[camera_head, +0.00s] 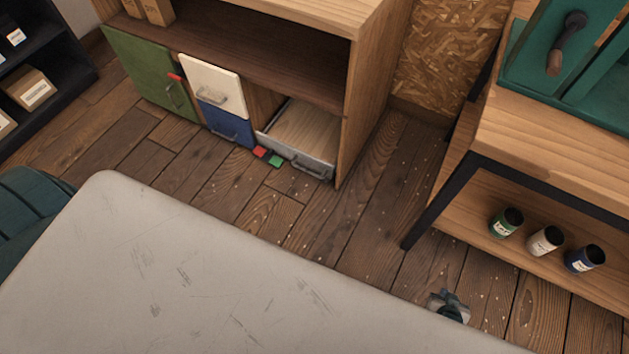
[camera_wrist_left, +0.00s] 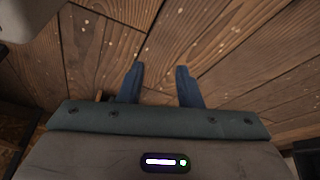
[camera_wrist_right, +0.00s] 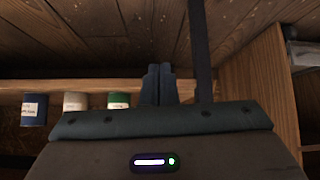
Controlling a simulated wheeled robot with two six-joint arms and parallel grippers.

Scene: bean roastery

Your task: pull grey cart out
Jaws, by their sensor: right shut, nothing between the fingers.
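The grey cart (camera_head: 296,158) is a low, drawer-like box with a grey front, a handle and a pale wooden floor. It sits in the bottom right bay of the wooden cabinet (camera_head: 345,60). A grey piece at the right edge of the right wrist view may be part of it. My right gripper (camera_head: 448,303) is low over the floor, well apart from the cart; its fingers (camera_wrist_right: 158,83) are shut and empty. My left gripper is hidden in the head view; in the left wrist view its fingers (camera_wrist_left: 160,85) are apart, with nothing between them.
A red block (camera_head: 260,152) and a green block (camera_head: 276,161) are at the cart's front. Green (camera_head: 150,75), white (camera_head: 212,80) and blue (camera_head: 228,122) fronts are left of it. A workbench (camera_head: 560,215) with three cans stands right. Floor before the cabinet is clear.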

